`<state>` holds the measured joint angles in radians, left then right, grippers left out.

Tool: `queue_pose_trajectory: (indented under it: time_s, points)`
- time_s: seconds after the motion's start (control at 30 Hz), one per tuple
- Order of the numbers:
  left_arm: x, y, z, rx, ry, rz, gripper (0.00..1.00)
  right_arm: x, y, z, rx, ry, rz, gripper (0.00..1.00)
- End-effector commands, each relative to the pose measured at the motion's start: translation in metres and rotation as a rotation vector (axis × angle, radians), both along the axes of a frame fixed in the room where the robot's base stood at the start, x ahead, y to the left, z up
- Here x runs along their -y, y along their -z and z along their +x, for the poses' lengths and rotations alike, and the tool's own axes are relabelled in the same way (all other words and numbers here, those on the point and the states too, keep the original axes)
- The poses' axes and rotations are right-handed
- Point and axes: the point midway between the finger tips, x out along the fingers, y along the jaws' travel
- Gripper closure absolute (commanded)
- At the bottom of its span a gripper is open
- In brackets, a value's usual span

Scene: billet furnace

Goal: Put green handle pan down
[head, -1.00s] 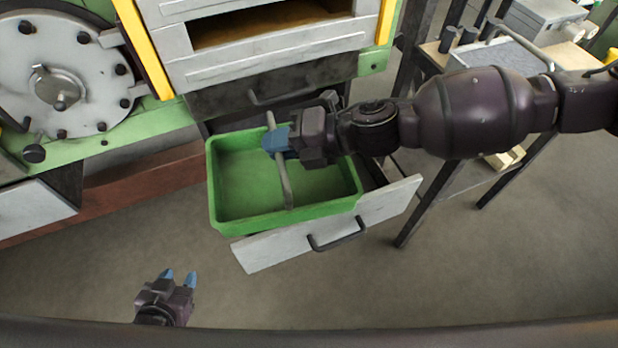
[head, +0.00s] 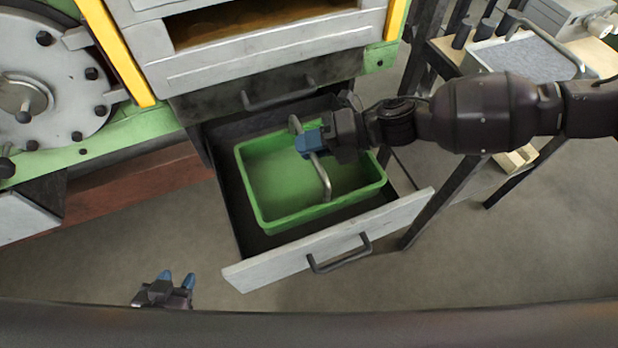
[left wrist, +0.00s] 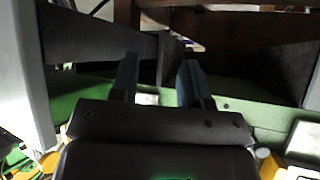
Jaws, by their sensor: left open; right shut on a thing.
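The green pan (head: 275,177) is a rectangular tray with a grey bar handle (head: 323,178) across it. It sits within the walls of an open drawer (head: 335,250) below the furnace; I cannot tell if it rests on the drawer floor. My right gripper (head: 309,142) is shut on the grey handle, near its far end. My left gripper (head: 177,278) is open and empty, low at the front left, apart from the pan. Its two blue fingers also show in the left wrist view (left wrist: 158,82).
The drawer front has a dark handle (head: 338,254). A shut drawer with a dark handle (head: 278,95) is above. A bench at the right carries a grey tray (head: 525,58) and several dark cylinders. The floor in front is clear.

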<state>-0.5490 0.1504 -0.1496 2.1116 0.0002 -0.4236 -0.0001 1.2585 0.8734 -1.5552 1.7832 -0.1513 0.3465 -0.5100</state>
Motion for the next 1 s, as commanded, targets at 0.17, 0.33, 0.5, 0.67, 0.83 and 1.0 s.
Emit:
queue_pose_trajectory:
  time_s: [0.17,0.33,0.5,0.67,0.83,1.0]
  points:
    - [0.0,0.011,0.0,-0.013,0.003,0.001,0.57,-0.001,0.039,-0.001,-0.009,-0.001,0.003,1.0]
    - [0.0,0.012,0.005,-0.004,0.009,0.004,0.57,-0.001,0.06,0.0,-0.003,-0.001,0.003,1.0]
    - [-0.002,0.013,0.007,-0.003,0.013,0.009,0.57,-0.001,0.066,0.0,0.001,-0.002,0.004,1.0]
    - [-0.003,0.018,0.004,-0.014,0.012,0.01,0.57,-0.001,0.075,0.0,-0.001,-0.001,0.004,1.0]
    - [-0.003,0.03,-0.002,-0.038,0.01,0.01,0.57,-0.001,0.101,-0.001,-0.007,0.0,0.003,1.0]
    - [-0.004,0.035,-0.004,-0.049,0.009,0.011,0.57,-0.001,0.123,-0.001,-0.004,0.0,0.003,1.0]
